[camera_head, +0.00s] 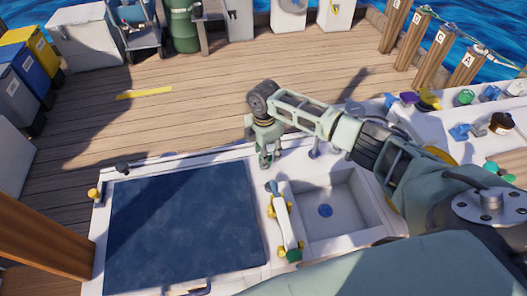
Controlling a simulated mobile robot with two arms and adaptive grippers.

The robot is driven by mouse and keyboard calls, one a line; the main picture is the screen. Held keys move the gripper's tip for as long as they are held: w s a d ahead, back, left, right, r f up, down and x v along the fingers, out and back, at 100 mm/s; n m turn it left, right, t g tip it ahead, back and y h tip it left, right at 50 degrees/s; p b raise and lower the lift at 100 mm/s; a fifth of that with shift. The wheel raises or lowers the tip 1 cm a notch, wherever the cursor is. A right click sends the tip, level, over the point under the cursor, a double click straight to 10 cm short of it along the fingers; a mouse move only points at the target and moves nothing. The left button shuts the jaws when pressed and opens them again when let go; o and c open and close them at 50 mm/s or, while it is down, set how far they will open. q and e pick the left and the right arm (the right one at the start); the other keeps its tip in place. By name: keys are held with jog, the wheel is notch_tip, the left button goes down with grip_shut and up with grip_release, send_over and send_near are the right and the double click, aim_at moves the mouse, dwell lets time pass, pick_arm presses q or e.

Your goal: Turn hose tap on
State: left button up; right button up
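My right gripper (269,160) comes in from the right and points down at the back edge of the white counter. Its fingertips look slightly apart, with nothing visible between them. Just in front of and below it stands a small blue-grey handle (272,187), which looks like a tap handle. The handle is at the far end of a white bar-like fitting (285,222) with yellow parts and a green near end. Gripper and handle look apart, though depth is hard to judge. A hose is not clearly visible. My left gripper is not in view.
A white sink (357,226) lies right of the fitting, and a dark blue hatch panel (185,225) lies left. A small post (315,148) stands at the counter's back edge. The wooden deck (200,100) behind is mostly free.

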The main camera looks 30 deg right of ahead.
jog(key=shift+r, duration=0.1)
notch_tip(320, 180, up, 12)
dwell(0.4)
dwell(0.4)
